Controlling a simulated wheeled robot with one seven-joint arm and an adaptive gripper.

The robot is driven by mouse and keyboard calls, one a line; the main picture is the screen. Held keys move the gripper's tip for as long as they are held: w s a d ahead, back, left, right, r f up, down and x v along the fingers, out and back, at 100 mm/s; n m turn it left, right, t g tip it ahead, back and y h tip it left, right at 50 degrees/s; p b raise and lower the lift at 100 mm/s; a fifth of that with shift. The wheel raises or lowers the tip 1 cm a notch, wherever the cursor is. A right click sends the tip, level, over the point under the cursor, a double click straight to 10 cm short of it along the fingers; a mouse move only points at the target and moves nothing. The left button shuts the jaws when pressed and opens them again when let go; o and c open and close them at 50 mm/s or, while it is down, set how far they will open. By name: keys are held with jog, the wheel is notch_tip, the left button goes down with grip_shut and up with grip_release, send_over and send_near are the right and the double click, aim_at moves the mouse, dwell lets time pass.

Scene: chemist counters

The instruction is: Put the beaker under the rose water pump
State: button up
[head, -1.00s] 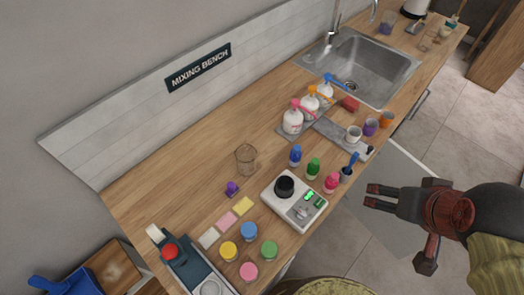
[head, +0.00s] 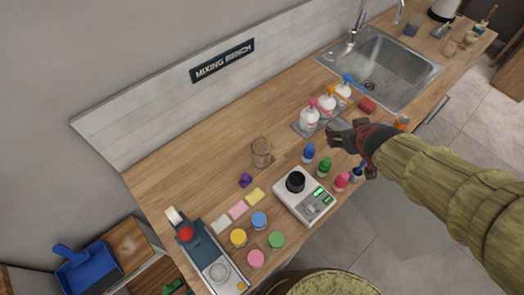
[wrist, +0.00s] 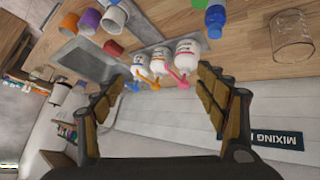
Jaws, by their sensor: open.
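The clear glass beaker (head: 262,153) stands upright and looks empty on the wooden counter, left of the pump bottles; it also shows at the right of the wrist view (wrist: 293,42). The white bottle with the pink pump (head: 309,118) is nearest the beaker in a row of three white pump bottles. It also shows in the wrist view (wrist: 187,55); its label is too small to read surely. My gripper (head: 334,133) is open and empty, above the counter just right of the pink pump bottle. In the wrist view the bottles appear between the fingers (wrist: 160,85).
The orange pump bottle (head: 327,103) and blue pump bottle (head: 344,91) stand beyond. Small blue (head: 309,152), green (head: 325,167) and pink (head: 342,181) bottles and a scale (head: 303,195) stand at the front. A sink (head: 385,65) lies behind.

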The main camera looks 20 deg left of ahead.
jog(key=a+f+n+g+y+p, duration=0.1)
jog(key=a+f+n+y, duration=0.15)
jog(key=a, duration=0.25)
jog(key=a+f+n+y, duration=0.1)
jog(key=a+f, duration=0.2)
jog(key=a, duration=0.3)
jog(key=n+g+y, duration=0.3)
send_near(256, 151)
jog(key=shift+w+a+r+m+h, duration=0.25)
jog(key=shift+w+a+r, duration=0.05)
jog(key=shift+a, duration=0.35)
jog(key=shift+d+f+b+x, duration=0.15)
jog(key=shift+b+x, duration=0.15)
jog(key=shift+x, duration=0.6)
jog(key=shift+d+f+b+x, duration=0.1)
jog(key=shift+b+x, duration=0.2)
jog(key=shift+x, duration=0.6)
jog(key=shift+d+f+b+x, duration=0.15)
jog(key=shift+b+x, duration=0.15)
jog(key=shift+x, duration=0.6)
jog(key=shift+s, duration=0.2)
jog(key=shift+r, duration=0.1)
jog(key=shift+c, duration=1.3)
jog(key=c, duration=1.1)
jog(key=shift+c, duration=0.3)
jog(key=shift+r, duration=0.1)
